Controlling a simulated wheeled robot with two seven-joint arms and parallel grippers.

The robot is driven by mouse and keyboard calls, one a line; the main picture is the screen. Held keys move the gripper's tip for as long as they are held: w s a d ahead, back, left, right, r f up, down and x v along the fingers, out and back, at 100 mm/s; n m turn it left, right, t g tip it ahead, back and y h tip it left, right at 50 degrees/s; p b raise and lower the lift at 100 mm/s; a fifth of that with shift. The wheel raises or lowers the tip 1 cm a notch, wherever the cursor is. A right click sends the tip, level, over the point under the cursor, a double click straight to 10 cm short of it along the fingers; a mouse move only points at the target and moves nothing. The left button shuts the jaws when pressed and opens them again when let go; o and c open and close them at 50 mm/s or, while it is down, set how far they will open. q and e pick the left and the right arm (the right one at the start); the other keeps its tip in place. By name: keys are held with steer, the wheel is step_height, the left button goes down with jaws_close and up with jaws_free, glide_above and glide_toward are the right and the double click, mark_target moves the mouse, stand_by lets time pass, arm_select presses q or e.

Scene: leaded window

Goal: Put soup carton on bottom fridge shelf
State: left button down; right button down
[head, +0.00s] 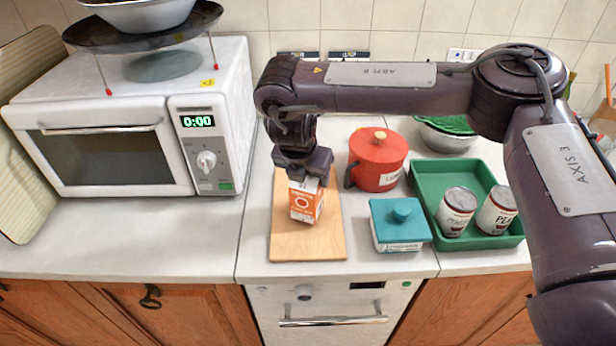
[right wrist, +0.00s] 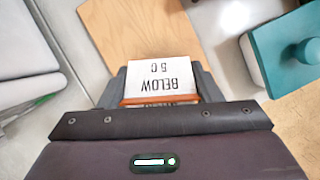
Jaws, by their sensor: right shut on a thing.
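The soup carton (head: 306,202) is orange and white and stands over the wooden board (head: 284,244) on the counter. My right gripper (head: 303,172) comes down from above and is shut on the carton's top. In the right wrist view the carton (right wrist: 162,78) shows a white face reading "BELOW 5 C" between the fingers of the gripper (right wrist: 162,90). I cannot tell whether the carton's base touches the board. My left gripper is not in view. No fridge shelf can be made out.
A white microwave (head: 120,120) stands at the left. A red canister (head: 378,160), a teal-lidded box (head: 400,225) and a green tray (head: 440,180) with two cans are right of the board. A built-in appliance with a bar handle (head: 333,321) is below the counter. Counter at the left front is clear.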

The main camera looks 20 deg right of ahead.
steer(key=shift+w+f, duration=0.1)
steer(key=shift+f, duration=0.4)
steer(key=shift+f, duration=0.1)
steer(key=shift+c, duration=2.3)
jaws_free()
